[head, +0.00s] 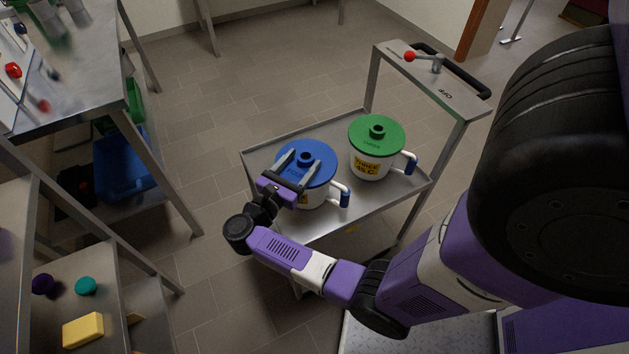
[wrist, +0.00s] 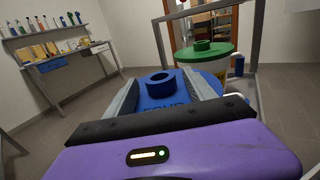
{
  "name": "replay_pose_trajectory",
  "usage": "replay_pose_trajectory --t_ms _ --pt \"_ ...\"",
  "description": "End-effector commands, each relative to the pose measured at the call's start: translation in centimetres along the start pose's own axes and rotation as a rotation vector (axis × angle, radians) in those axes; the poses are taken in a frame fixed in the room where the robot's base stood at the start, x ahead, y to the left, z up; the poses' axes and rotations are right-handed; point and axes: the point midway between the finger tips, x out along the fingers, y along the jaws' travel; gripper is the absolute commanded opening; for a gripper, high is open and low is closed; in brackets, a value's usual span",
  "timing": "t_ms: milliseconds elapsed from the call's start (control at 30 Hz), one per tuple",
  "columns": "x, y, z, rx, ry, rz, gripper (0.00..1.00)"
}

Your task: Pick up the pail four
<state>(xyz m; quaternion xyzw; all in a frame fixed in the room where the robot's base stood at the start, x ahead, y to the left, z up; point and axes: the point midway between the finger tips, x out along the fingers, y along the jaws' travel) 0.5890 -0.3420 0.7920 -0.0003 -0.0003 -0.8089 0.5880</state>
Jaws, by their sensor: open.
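Pail four (head: 320,178) is a white pail with a blue lid, a round blue knob on top and a white handle with a blue grip at its right. It stands upright on the metal cart. My gripper (head: 295,160) is open over the blue lid, its two fingers on either side of the knob. In the wrist view my gripper (wrist: 168,92) shows its fingers flanking the blue knob (wrist: 160,84), with "FOUR" partly visible on the lid. I cannot tell whether the fingers touch the knob.
Pail three (head: 371,164), white with a green lid, stands close at the right on the same cart (head: 266,143). The cart has a raised push handle (head: 455,75) with a red-knobbed lever. A metal table (head: 90,95) and shelves stand at the left.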

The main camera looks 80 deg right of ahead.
Motion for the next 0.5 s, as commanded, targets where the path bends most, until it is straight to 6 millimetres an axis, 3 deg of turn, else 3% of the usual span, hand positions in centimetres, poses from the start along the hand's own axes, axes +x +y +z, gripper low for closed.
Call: replay_pose_trajectory --t_ms 333,500 --pt "0.98 0.0 -0.07 0.0 0.0 0.001 0.63" --pt "0.95 0.0 -0.06 0.0 0.001 0.001 0.32"
